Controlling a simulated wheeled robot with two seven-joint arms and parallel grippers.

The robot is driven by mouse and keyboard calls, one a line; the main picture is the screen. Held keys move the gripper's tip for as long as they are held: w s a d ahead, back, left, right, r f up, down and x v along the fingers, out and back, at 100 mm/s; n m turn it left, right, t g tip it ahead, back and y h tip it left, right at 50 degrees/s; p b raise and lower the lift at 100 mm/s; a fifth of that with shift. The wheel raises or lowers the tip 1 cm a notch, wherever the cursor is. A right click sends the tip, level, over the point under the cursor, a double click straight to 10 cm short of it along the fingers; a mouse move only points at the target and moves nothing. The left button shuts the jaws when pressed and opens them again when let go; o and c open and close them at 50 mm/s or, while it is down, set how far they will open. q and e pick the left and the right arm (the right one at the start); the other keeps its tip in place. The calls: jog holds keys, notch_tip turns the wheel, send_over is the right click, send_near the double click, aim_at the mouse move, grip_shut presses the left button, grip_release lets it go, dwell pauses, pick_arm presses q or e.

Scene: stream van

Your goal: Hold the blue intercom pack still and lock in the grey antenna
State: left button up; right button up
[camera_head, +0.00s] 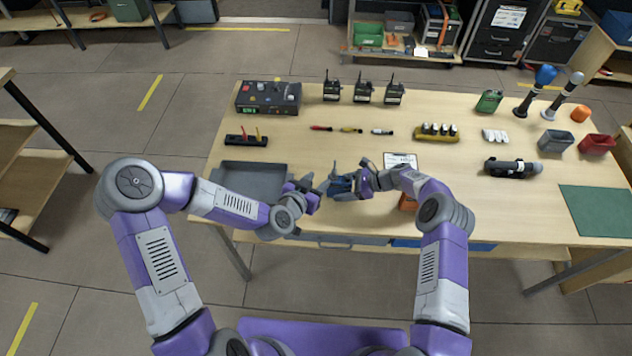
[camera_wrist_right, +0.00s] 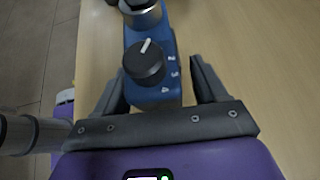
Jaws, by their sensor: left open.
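The blue intercom pack (camera_head: 343,186) is at the table's front edge, between my two grippers. In the right wrist view the blue pack (camera_wrist_right: 165,92) shows a black knob with a white pointer and small white marks. A silver collar with a black top (camera_wrist_right: 143,14) is at its far end; I cannot tell whether this is the grey antenna's base. My right gripper (camera_wrist_right: 160,78) has a finger on each side of the pack, with a narrow gap at the right finger. My left gripper (camera_head: 320,187) is open, just left of the pack.
A grey tray (camera_head: 250,167) lies left of my grippers. Several dark radios (camera_head: 363,92), tools, a yellow battery rack (camera_head: 436,138) and a black cylinder (camera_head: 512,168) stand behind and right. A white card (camera_head: 400,160) lies near my right gripper.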

jog(key=shift+d, duration=0.1)
jog(key=v, duration=1.2)
